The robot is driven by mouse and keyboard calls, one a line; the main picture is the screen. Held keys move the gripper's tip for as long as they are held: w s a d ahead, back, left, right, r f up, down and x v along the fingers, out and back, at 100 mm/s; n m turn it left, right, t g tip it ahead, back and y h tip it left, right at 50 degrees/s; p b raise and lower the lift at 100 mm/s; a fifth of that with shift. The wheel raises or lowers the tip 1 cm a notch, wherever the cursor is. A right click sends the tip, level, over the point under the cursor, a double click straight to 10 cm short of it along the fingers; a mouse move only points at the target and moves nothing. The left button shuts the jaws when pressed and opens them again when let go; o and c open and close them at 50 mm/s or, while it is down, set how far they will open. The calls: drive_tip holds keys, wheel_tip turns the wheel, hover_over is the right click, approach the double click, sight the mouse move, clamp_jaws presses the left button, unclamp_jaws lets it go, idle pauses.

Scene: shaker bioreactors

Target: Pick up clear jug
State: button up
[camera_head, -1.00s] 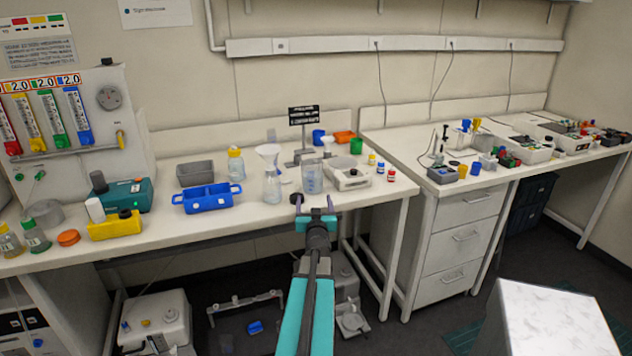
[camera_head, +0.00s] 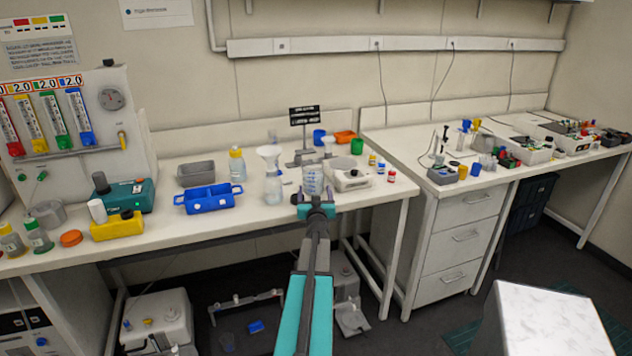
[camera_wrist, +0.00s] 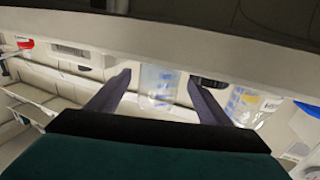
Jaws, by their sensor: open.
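The clear jug (camera_head: 312,177) stands on the bench near its front edge. It is see-through with blue markings, and its lower part is behind my gripper in the head view. My gripper (camera_head: 315,195) is open just in front of the jug. In the wrist view, a clear vessel (camera_wrist: 157,85), which looks like the jug, shows between the two spread fingers of my gripper (camera_wrist: 159,78). I cannot tell whether the fingers are on either side of it or still short of it.
A clear bottle with a white funnel (camera_head: 271,180) stands close left of the jug. A white device (camera_head: 350,177) is close on its right. A blue divided tray (camera_head: 208,198) lies further left. A black sign (camera_head: 304,116) stands behind. The bench front edge is below my gripper.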

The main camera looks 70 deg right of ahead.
sight(314, 185)
drive_tip(key=shift+w+d, duration=0.15)
drive_tip(key=shift+d, duration=0.2)
drive_tip(key=shift+p+x, duration=1.05)
drive_tip(key=shift+x, duration=1.45)
drive_tip(key=shift+r, duration=0.1)
drive_tip(key=shift+c, duration=0.5)
drive_tip(key=c, duration=1.1)
